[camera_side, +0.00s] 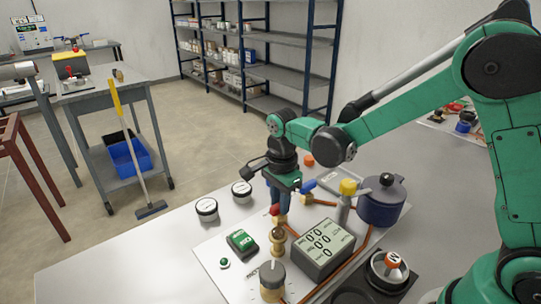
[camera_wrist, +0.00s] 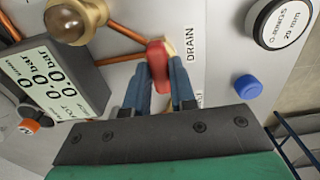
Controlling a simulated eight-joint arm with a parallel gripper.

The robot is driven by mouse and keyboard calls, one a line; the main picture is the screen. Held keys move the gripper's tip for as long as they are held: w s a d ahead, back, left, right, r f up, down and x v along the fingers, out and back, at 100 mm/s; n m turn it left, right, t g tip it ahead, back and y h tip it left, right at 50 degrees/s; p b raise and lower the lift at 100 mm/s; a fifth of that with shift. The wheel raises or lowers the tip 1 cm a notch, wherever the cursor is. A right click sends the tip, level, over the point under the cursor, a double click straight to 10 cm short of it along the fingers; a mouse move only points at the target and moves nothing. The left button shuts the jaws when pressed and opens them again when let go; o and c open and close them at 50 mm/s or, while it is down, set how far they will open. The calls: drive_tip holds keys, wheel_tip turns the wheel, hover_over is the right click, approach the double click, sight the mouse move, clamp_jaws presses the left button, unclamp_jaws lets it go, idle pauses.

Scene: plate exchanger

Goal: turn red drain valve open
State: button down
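The red drain valve handle (camera_wrist: 158,66) is in the middle of the wrist view, beside the printed word DRAIN. The brass body behind it is mostly hidden, with a copper pipe (camera_wrist: 123,60) running up to it from the left. My gripper (camera_wrist: 160,72) points down at the valve, its two blue fingers on either side of the handle. The handle fills the gap between the fingertips, and they look closed on it. In the side view, my gripper (camera_side: 280,207) is low over the panel, and the red handle (camera_side: 275,210) shows at its fingertips.
A display box (camera_side: 323,247) stands close by, with a brass fitting (camera_side: 278,241) beside it. A yellow-capped post (camera_side: 347,190) and a blue-grey pot (camera_side: 382,204) stand to the right. Two white-topped jars (camera_side: 207,208) sit at the left. The front left tabletop is clear.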

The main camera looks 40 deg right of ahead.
drive_tip(key=shift+n, duration=0.3)
drive_tip(key=n, duration=1.3)
drive_tip(key=shift+n, duration=2.1)
drive_tip(key=c, duration=0.7)
unclamp_jaws()
